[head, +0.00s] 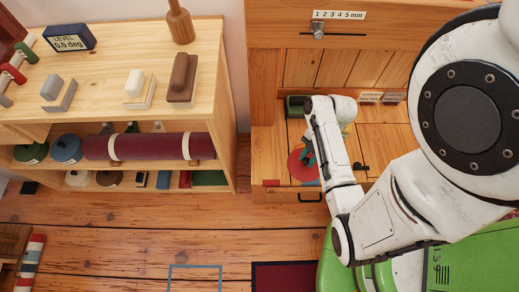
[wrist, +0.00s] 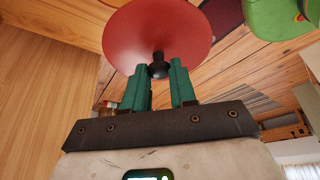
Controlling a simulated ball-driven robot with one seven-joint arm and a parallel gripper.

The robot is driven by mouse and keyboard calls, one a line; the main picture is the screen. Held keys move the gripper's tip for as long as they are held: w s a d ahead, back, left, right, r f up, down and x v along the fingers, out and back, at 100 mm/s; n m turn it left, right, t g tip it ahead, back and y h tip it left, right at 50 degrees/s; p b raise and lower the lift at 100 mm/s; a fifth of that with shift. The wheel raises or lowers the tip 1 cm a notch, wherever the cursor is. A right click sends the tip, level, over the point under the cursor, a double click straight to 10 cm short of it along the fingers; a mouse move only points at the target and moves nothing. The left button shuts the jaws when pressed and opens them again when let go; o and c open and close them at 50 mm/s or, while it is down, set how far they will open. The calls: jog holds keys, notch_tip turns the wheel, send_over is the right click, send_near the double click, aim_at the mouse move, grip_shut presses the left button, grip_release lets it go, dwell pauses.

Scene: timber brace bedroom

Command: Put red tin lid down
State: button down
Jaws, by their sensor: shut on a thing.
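The red tin lid (wrist: 158,30) is a round red disc with a dark knob (wrist: 158,67) at its middle. In the wrist view my gripper (wrist: 160,75) has its two green fingers on either side of the knob, shut on it. In the head view the red lid (head: 300,163) shows over the lower wooden surface of the bench at the right, partly covered by my gripper (head: 309,153) and arm. I cannot tell whether the lid touches the surface.
A green box (head: 296,104) and pale labelled blocks (head: 380,97) are at the back of the bench surface (head: 268,140). A small black object (head: 360,167) lies right of the lid. A shelf unit (head: 215,60) with sanding blocks, tins and a maroon roll (head: 150,146) stands left.

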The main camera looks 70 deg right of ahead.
jog(key=w+d+f+b, duration=0.1)
jog(key=w+f, duration=0.2)
jog(key=w, duration=0.1)
jog(key=w+d+f+b, duration=0.1)
jog(key=w+d+f, duration=0.1)
jog(key=w+f, duration=0.1)
jog(key=w+d+f+b, duration=0.1)
jog(key=w+f+b, duration=0.1)
jog(key=w, duration=0.4)
jog(key=shift+d+f, duration=0.2)
jog(key=shift+f, duration=0.45)
jog(key=shift+w+f, duration=0.1)
jog(key=shift+f, duration=0.05)
jog(key=shift+w+d+f+b, duration=0.15)
jog(key=shift+f+b, duration=0.5)
jog(key=shift+f, duration=1.05)
jog(key=shift+f, duration=0.15)
jog(key=c, duration=0.9)
grip_release()
